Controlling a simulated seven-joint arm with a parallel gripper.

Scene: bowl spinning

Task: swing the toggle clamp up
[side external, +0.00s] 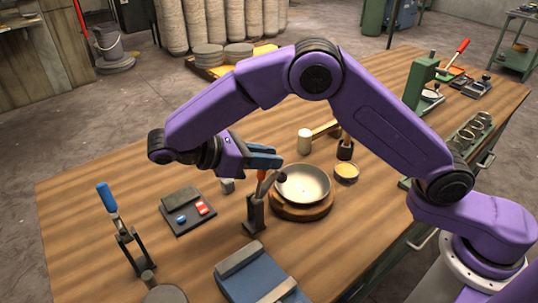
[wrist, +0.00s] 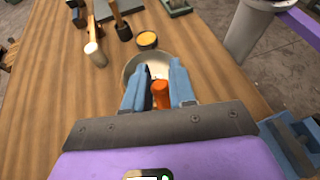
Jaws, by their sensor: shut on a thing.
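The toggle clamp (side external: 254,214) stands on the wooden bench just left of the shallow pale bowl (side external: 303,181). A dark arm reaches from it to the bowl's near-left rim; whether it touches cannot be told. My gripper (side external: 270,160) is above the clamp, its blue fingers shut around the clamp's handle. The orange-red grip (wrist: 160,94) shows between the fingers in the wrist view, with the bowl (wrist: 135,66) beyond. In the side view the fingers hide most of the grip. The bowl rests on a round wooden base (side external: 303,210).
A second clamp with a blue handle (side external: 107,198) stands at the left. A mallet (side external: 304,141) and a small yellow-filled cup (side external: 346,172) sit behind the bowl. A blue block-like fixture (side external: 250,278) is at the front.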

